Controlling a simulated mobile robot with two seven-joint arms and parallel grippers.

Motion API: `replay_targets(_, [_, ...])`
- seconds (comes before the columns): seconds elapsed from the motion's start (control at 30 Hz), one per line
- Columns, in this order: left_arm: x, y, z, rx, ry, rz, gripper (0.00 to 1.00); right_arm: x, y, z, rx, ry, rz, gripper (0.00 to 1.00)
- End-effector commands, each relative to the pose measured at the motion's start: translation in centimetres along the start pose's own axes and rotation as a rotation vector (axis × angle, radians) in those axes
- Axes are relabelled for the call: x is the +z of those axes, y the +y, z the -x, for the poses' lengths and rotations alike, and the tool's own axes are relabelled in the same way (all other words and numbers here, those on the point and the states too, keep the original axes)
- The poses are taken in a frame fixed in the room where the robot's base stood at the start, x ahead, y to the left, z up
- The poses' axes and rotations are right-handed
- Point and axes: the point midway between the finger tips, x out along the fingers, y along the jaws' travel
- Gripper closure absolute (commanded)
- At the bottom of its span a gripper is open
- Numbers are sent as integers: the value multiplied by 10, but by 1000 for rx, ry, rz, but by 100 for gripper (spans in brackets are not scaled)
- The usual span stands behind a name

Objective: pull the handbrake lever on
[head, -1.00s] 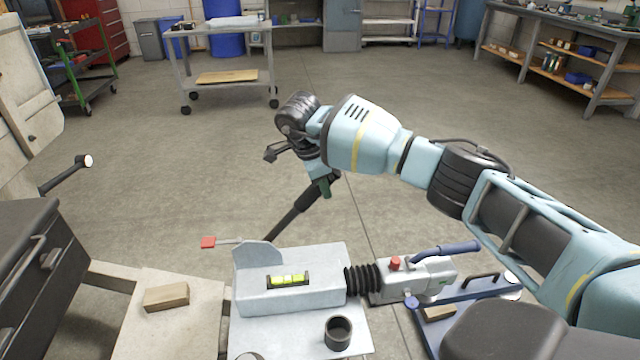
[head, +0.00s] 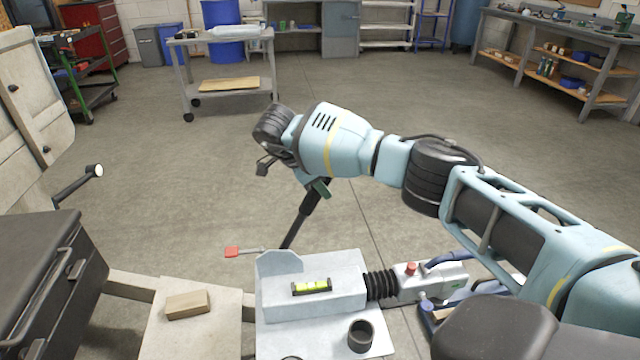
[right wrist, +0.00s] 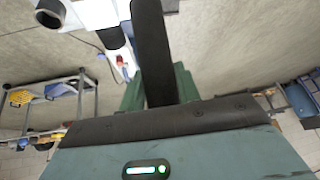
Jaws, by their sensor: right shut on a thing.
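The handbrake lever (head: 300,218) is a black bar rising at a steep slant from behind the grey trailer frame (head: 330,262) in the head view. My right gripper (head: 319,188), with green fingers, is shut around the upper end of the lever. In the right wrist view the dark lever (right wrist: 152,45) runs up between the green fingers (right wrist: 160,92). The lever's foot is hidden behind the frame's upright plate. My left gripper is not in view.
A coupling head with a blue handle (head: 452,258) and black bellows (head: 381,285) lies right of the frame. A red-tipped rod (head: 232,252) sticks out left of it. A spirit level (head: 312,287) lies on the frame.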

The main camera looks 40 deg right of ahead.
Motion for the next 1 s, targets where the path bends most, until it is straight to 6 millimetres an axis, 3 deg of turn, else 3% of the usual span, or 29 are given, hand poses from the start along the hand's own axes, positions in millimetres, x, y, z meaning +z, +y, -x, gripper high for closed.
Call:
replay_targets(0.3, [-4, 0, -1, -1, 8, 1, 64, 2, -2, 4, -11, -8, 2, 100])
replay_targets(0.33, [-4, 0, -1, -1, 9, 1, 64, 2, -2, 4, -11, -8, 2, 64])
replay_targets(0.47, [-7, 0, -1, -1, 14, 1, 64, 1, -2, 3, -8, -6, 2, 47])
replay_targets(0.77, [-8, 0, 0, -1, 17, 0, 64, 1, -1, 3, -4, -3, 1, 46])
replay_targets(1.0, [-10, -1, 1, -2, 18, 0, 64, 1, -1, 32, -8, -4, 2, 46])
